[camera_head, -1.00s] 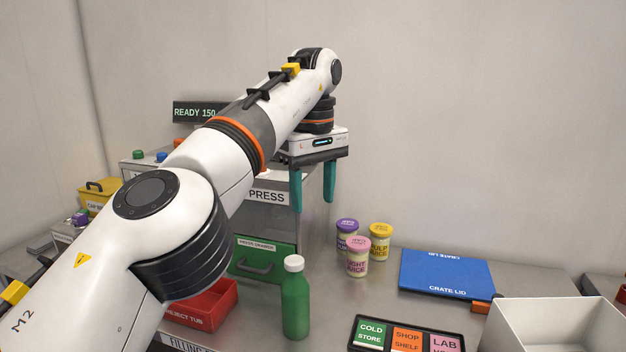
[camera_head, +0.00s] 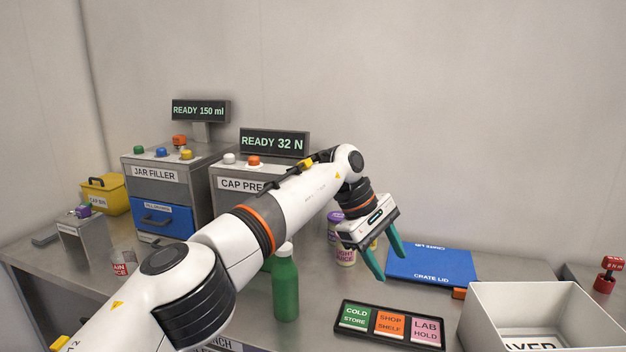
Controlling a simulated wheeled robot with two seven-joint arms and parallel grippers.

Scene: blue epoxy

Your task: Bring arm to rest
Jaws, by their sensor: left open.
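My left gripper (camera_head: 388,262) hangs over the bench with its two teal fingers apart and nothing between them. It is in front of the jars and just left of the blue crate lid (camera_head: 432,264). My left arm (camera_head: 215,268) reaches in from the lower left across the front of the machines. It hides part of the cap press (camera_head: 232,184) and the bench behind it. My right gripper does not show.
A green bottle (camera_head: 286,290) stands close below the arm. Jars, one labelled light juice (camera_head: 345,256), stand partly hidden behind the gripper. A label tray (camera_head: 350,333) and a white crate (camera_head: 486,312) are at the front right. The jar filler (camera_head: 150,190) stands back left.

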